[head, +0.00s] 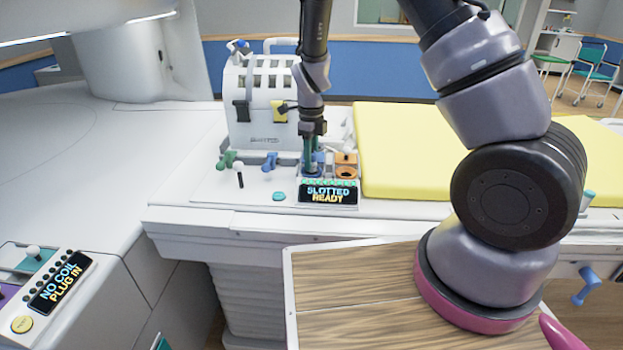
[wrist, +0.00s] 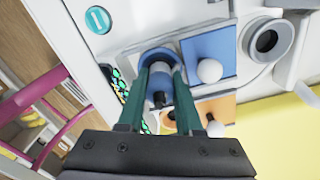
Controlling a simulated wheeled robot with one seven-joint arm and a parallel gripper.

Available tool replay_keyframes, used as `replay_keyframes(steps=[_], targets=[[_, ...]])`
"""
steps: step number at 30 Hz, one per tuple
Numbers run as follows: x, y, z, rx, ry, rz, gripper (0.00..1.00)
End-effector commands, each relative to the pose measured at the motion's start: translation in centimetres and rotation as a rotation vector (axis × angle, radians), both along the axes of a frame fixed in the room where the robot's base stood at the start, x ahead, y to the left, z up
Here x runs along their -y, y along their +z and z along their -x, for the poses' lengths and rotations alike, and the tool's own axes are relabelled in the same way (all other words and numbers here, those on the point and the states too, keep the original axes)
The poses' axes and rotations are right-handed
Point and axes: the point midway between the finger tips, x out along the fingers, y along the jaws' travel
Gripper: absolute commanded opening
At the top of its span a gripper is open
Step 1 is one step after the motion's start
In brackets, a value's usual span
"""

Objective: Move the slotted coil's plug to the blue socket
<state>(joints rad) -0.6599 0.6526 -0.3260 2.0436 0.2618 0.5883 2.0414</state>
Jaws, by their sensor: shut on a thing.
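The slotted coil (head: 262,105) is a white box with a row of slots, standing upright on the table's white end. My gripper (head: 313,168) points down at the blue socket (head: 328,160), just right of the coil. In the wrist view my gripper (wrist: 160,92) has its teal fingers shut on the plug (wrist: 161,82), a grey-blue cylinder with a dark end. The plug sits within the round rim of the blue socket (wrist: 150,56); its depth is hidden by the fingers. A display (head: 328,192) in front reads "SLOTTED READY".
An orange socket (head: 346,172) is right beside the blue one. A yellow pad (head: 410,140) lies to the right. Small green and blue levers (head: 270,161) and a black-stemmed knob (head: 239,178) stand to the left. Another panel (head: 58,285) reads "NO COIL PLUG IN".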

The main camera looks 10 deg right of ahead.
Motion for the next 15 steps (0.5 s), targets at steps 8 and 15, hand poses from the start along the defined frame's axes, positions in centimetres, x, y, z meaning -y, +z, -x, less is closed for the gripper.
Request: replay_keyframes(steps=[8,15], targets=[[0.00,0.02,0.00,0.000,0.000,0.000,0.69],[-0.03,0.50,-0.03,0.001,0.001,0.000,0.69]])
